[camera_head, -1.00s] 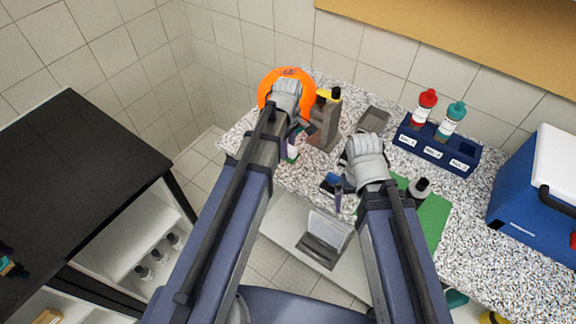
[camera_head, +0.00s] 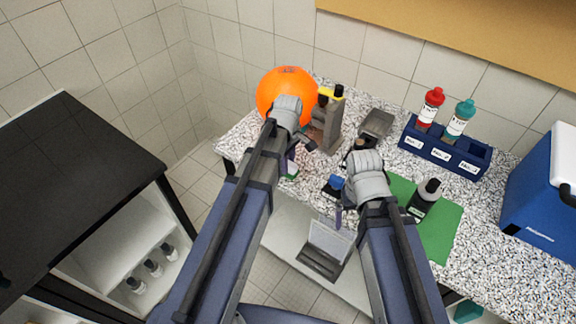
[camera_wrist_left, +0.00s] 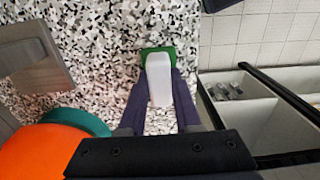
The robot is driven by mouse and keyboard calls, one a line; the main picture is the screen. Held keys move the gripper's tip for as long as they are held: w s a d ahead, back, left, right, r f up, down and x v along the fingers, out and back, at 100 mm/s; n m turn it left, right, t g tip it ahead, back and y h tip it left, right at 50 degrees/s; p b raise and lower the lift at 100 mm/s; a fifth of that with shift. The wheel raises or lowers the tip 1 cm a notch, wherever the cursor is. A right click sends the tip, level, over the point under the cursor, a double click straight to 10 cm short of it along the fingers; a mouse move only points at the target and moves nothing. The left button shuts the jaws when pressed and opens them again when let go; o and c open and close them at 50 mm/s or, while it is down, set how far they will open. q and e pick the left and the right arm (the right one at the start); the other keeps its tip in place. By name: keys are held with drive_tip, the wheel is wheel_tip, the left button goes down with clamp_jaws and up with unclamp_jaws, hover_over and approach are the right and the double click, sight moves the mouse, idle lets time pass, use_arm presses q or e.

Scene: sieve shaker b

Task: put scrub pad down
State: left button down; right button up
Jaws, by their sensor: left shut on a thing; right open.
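The scrub pad (camera_wrist_left: 160,78), a white block with a green face at its far end, sits between the two fingers of my left gripper (camera_wrist_left: 157,95) in the left wrist view. The gripper is shut on it, low over the speckled counter (camera_wrist_left: 105,60); I cannot tell whether the pad touches the counter. In the head view only a small green and white part of it (camera_head: 291,172) shows beside my left gripper (camera_head: 293,158), near the counter's front edge. My right gripper (camera_head: 341,212) is open, near the front edge; its wrist hides part of it.
A large orange round thing (camera_head: 283,88) and a brown-grey block (camera_head: 329,128) stand behind the left gripper. A blue rack (camera_head: 440,155) holds red and teal bottles. A dark bottle (camera_head: 424,198) stands on a green mat (camera_head: 440,235). A blue cooler (camera_head: 540,200) is at right.

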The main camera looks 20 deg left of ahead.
use_arm(q)
drive_tip(key=shift+f, duration=0.15)
drive_tip(key=c, duration=0.6)
unclamp_jaws()
wheel_tip(320, 180, up, 12)
drive_tip(key=r+p, duration=0.1)
drive_tip(key=p, duration=1.1)
drive_tip(key=s+d+m+y, duration=0.1)
drive_tip(key=s+d+m, duration=0.9)
drive_tip(key=s+m, duration=0.4)
drive_tip(key=m, duration=0.3)
drive_tip(key=shift+s+d+f+m, duration=0.15)
drive_tip(key=shift+d+f+m, duration=0.1)
drive_tip(key=shift+m, duration=0.15)
